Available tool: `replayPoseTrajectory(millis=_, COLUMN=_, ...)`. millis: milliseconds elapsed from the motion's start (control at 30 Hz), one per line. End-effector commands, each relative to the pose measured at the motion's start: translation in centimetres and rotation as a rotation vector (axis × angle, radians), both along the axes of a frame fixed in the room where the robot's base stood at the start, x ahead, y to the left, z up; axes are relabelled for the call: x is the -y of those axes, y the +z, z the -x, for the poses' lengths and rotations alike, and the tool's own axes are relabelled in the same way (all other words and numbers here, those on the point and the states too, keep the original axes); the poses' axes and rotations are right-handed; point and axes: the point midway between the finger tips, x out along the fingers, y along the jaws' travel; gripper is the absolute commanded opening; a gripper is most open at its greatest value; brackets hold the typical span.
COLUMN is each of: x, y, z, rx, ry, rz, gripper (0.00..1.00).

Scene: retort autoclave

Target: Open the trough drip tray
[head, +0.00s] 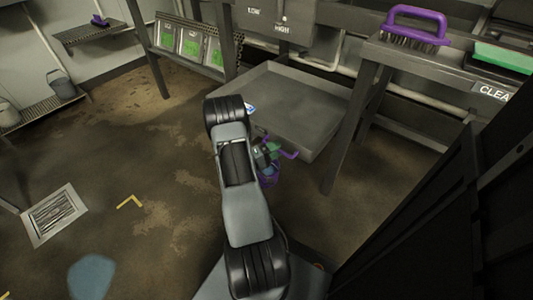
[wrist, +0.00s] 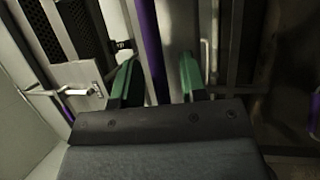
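The drip tray (head: 300,108) is a wide, shallow grey metal tray that juts out low below the trough (head: 345,45) at the back. A purple handle (head: 289,154) shows at its near edge, partly hidden by my arm. My gripper (head: 270,150) is beside this handle, mostly covered by my arm in the head view. In the wrist view, my two green fingers (wrist: 158,62) stand apart. A purple bar (wrist: 150,45) runs between them, nearer the left finger, with a gap to the right one. Whether the left finger touches it is unclear.
A bench (head: 400,52) with a purple-handled brush (head: 415,25) stands at right, its leg close beside the tray. A rack with green-fronted boxes (head: 190,45) is at back left. A floor drain (head: 54,214) and open floor lie left. A dark panel (head: 440,220) stands near right.

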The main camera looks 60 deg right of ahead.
Motion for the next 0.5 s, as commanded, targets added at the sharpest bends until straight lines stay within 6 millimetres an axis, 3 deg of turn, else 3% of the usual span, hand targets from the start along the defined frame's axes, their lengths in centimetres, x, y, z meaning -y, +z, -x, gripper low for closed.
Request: replayPoseTrajectory(millis=500, x=-8.0, y=-1.5, z=-4.8, rx=-0.002, ry=0.007, rz=-0.001, gripper=0.39)
